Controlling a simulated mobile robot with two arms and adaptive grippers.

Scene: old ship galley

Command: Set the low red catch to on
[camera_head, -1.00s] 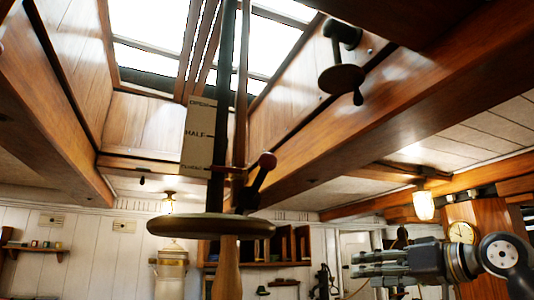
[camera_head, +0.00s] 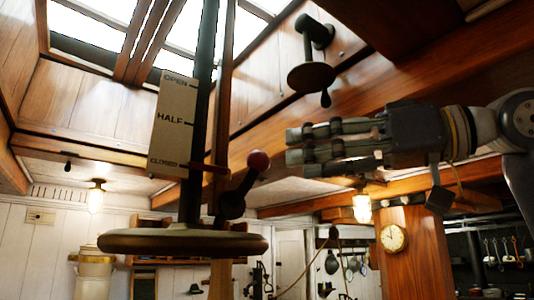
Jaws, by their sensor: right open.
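The red catch is a dark lever with a red ball knob (camera_head: 259,161), low on the post beside the skylight rod, in the head view. Its arm tilts up to the right from a dark pivot. No on or off mark is readable near it. My right gripper (camera_head: 291,146) is open and empty, its fingers pointing left, just right of the knob in the picture. A gap shows between them; their difference in depth is hard to tell. My left gripper is not in view.
A round handwheel (camera_head: 185,243) sits below on the dark vertical rod (camera_head: 205,80). A plate (camera_head: 172,125) marked OPEN, HALF, CLOSED stands beside the rod. A second crank (camera_head: 311,77) hangs above my gripper. A wooden beam (camera_head: 400,75) runs behind.

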